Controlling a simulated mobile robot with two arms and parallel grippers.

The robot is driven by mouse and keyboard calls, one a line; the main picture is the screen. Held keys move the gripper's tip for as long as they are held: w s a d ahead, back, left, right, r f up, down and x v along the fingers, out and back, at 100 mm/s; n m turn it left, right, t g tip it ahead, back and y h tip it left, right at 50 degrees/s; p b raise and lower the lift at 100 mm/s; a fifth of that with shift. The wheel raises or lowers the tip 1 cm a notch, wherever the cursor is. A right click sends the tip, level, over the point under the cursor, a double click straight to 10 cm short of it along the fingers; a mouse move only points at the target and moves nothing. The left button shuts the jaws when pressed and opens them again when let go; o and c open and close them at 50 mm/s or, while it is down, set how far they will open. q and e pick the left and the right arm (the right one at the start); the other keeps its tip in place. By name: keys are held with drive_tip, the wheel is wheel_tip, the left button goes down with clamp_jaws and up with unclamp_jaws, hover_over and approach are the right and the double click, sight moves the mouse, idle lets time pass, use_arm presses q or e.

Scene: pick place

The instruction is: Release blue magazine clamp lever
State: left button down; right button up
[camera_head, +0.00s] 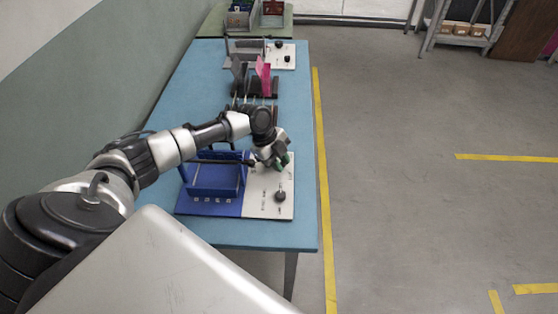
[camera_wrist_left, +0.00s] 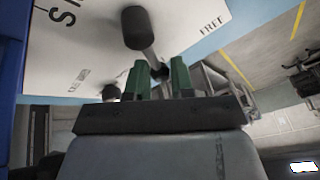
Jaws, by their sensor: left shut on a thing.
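The blue magazine fixture (camera_head: 213,207) sits at the near end of the blue table, joined to a white panel (camera_head: 262,207). My left gripper (camera_head: 281,162) is over the far part of this panel. In the left wrist view, the clamp lever (camera_wrist_left: 147,42) has a thick black hub and a metal shaft. The green fingertips of my left gripper (camera_wrist_left: 160,74) are shut on the shaft's dark end. The word FREE is printed on the panel to the right of the lever. In the head view the gripper hides the lever. My right gripper is not in view.
A black knob (camera_head: 280,196) stands on the near part of the panel. Farther along the blue table (camera_head: 283,235) are a rack with a pink piece (camera_head: 263,76) and another white panel (camera_head: 281,55). The floor right of the table is clear.

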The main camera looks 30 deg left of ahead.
use_arm(q)
drive_tip(key=n+p, duration=0.1)
drive_tip(key=w+n+t+p, duration=0.1)
drive_tip(key=n, duration=0.1)
drive_tip(key=shift+w+a+r+n+y, duration=0.1)
drive_tip(key=shift+w+r+n+y, duration=0.05)
drive_tip(key=shift+n+y, duration=0.2)
drive_tip(key=n+p, duration=0.1)
drive_tip(key=w+n+t+y+p, duration=0.1)
drive_tip(key=shift+a+n, duration=0.2)
drive_tip(key=shift+n, duration=0.15)
drive_tip(key=n+p, duration=0.1)
drive_tip(key=a+n+t+y+p, duration=0.1)
drive_tip(key=n, duration=0.1)
drive_tip(key=shift+w, duration=0.4)
drive_tip(key=shift+w+a+n+y+p, duration=0.2)
drive_tip(key=shift+n+y+p, duration=0.15)
drive_tip(key=shift+n+p, duration=0.3)
drive_tip(key=shift+w+a+n+y+p, duration=0.15)
drive_tip(key=shift+n+y+p, duration=0.2)
drive_tip(key=shift+n, duration=0.4)
drive_tip(key=shift+s, duration=0.1)
drive_tip(key=shift+a, duration=0.1)
drive_tip(key=c, duration=1)
unclamp_jaws()
